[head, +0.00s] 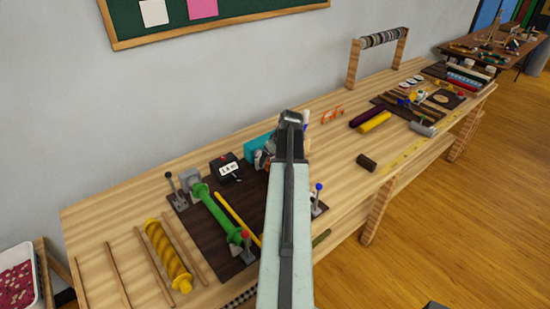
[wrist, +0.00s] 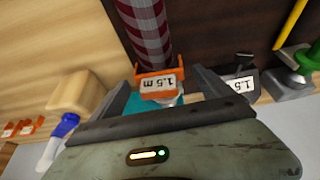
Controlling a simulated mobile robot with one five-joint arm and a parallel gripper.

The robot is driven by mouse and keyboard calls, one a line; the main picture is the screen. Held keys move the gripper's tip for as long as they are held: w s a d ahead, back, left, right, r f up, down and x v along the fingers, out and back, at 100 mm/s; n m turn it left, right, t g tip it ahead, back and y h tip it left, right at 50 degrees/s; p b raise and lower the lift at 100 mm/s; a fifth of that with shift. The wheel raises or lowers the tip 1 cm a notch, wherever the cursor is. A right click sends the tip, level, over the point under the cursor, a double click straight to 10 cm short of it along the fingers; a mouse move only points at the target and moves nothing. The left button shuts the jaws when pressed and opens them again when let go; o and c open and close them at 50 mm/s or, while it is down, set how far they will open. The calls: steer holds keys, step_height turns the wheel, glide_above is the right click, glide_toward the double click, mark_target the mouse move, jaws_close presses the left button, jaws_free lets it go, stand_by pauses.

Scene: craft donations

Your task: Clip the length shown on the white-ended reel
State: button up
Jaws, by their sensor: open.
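In the wrist view an orange clip (wrist: 158,84) with a white label reading 1.5 m sits at the near end of a red-and-white striped roll (wrist: 145,28). I cannot tell whether it is fastened on the roll. My gripper (wrist: 164,72) is open, with one finger on each side of the clip and gaps showing beside it. A black box (wrist: 240,76) with a label reading 1.5 stands to the right; it also shows in the head view (head: 229,168). In the head view my gripper (head: 290,120) hides the striped roll, and no white reel end is clear.
A dark board (head: 189,215) on the wooden bench (head: 95,222) holds a green spool (head: 215,212) and levers. A teal box (head: 258,147) is beside my gripper. More orange clips (head: 332,114) lie to the right. A yellow spiral rod (head: 166,255) lies at front left.

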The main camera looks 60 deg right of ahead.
steer(key=p+v, duration=0.6)
steer(key=v, duration=0.1)
steer(key=shift+r+p, duration=0.2)
steer(key=shift+p, duration=0.2)
steer(key=shift+s+r+p, duration=0.2)
steer(key=shift+r+p, duration=0.1)
steer(key=shift+r, duration=0.05)
steer(key=shift+f, duration=0.15)
steer(key=shift+w+a, duration=0.1)
